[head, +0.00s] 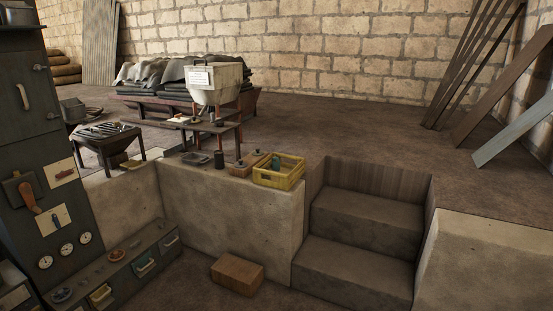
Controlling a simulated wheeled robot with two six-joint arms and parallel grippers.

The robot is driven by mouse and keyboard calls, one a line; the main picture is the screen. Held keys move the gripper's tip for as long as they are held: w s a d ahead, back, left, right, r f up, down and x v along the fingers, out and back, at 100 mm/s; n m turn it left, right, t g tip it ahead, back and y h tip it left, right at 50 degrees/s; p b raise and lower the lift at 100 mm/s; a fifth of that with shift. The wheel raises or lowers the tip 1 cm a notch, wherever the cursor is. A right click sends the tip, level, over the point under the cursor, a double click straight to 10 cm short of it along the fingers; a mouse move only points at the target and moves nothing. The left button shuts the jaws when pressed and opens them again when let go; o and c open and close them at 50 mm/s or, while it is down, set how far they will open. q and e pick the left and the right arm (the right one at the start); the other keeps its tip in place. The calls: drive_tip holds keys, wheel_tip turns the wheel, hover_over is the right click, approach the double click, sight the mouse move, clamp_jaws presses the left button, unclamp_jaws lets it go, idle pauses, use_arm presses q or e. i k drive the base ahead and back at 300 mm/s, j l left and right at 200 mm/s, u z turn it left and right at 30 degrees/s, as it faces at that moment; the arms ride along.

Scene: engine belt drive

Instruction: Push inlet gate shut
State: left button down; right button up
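A pale hopper (228,83) with a narrowing lower part stands on the raised floor at the back, left of centre. A paper sign (199,77) with unreadable text hangs on its front. I cannot make out an inlet gate for certain; the area under the hopper is small and dark. Neither of my grippers shows in this view.
A yellow crate (279,181) sits on the pit wall's ledge. A brown box (237,273) lies on the lower floor. Steps (365,215) rise at centre right. A low drawer unit (125,268) stands lower left. Planks (505,90) lean at right. The upper floor at right centre is clear.

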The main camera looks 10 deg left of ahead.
sight(130, 165)
drive_tip(key=i+j+u, duration=0.15)
drive_tip(key=u, duration=0.25)
drive_tip(key=i+u, duration=0.8)
drive_tip(key=i+l+u, duration=0.1)
drive_tip(key=u, duration=0.3)
drive_tip(key=i+j+z, duration=0.15)
drive_tip(key=i, duration=0.4)
drive_tip(key=i+j+z, duration=0.1)
drive_tip(key=i+j, duration=0.15)
drive_tip(key=i, duration=0.25)
